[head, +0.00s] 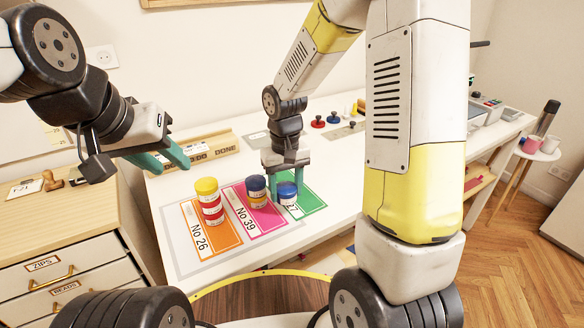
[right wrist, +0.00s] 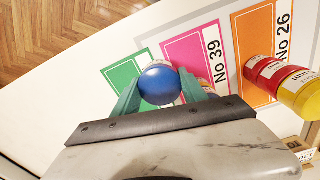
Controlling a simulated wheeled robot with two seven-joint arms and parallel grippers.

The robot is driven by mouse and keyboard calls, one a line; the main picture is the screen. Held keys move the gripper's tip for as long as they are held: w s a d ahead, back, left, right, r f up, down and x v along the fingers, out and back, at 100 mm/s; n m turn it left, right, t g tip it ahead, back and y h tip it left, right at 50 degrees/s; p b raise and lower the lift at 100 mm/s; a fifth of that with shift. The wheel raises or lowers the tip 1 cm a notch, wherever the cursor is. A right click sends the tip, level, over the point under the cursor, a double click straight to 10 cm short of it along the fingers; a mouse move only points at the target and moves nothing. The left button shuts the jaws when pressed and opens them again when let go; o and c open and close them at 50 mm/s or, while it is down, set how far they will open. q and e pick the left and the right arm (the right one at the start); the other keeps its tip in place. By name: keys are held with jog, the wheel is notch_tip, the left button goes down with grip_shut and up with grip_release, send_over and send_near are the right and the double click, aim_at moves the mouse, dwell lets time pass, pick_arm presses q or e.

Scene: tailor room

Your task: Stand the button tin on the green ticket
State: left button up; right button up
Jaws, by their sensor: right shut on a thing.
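My right gripper (head: 286,190) is shut on a blue-lidded tin (head: 288,188), held upright over the green ticket (head: 312,196). I cannot tell whether its base touches the ticket. In the right wrist view the tin's round blue lid (right wrist: 158,84) sits between the teal fingers, with the green ticket (right wrist: 122,72) beside and behind it. My left gripper (head: 166,160) is open and empty, above the table's left side.
Another blue-lidded tin with a yellow band (head: 257,190) stands on the pink ticket (head: 265,220), close to my right gripper. A yellow and red tin stack (head: 209,200) stands on the orange ticket (head: 222,235). A wooden "DONE" rack (head: 222,150) lies behind. A drawer cabinet (head: 75,255) is at left.

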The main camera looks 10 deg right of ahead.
jog(key=w+d, duration=0.1)
jog(key=w, duration=0.2)
jog(key=w+d, duration=0.1)
jog(key=w, duration=0.2)
jog(key=w+d+f, duration=0.1)
jog(key=w+d, duration=0.1)
jog(key=w, duration=0.1)
jog(key=shift+w, duration=0.3)
jog(key=shift+f, duration=1.75)
jog(key=shift+f, duration=0.1)
jog(key=o, duration=1.4)
jog(key=shift+o, duration=0.2)
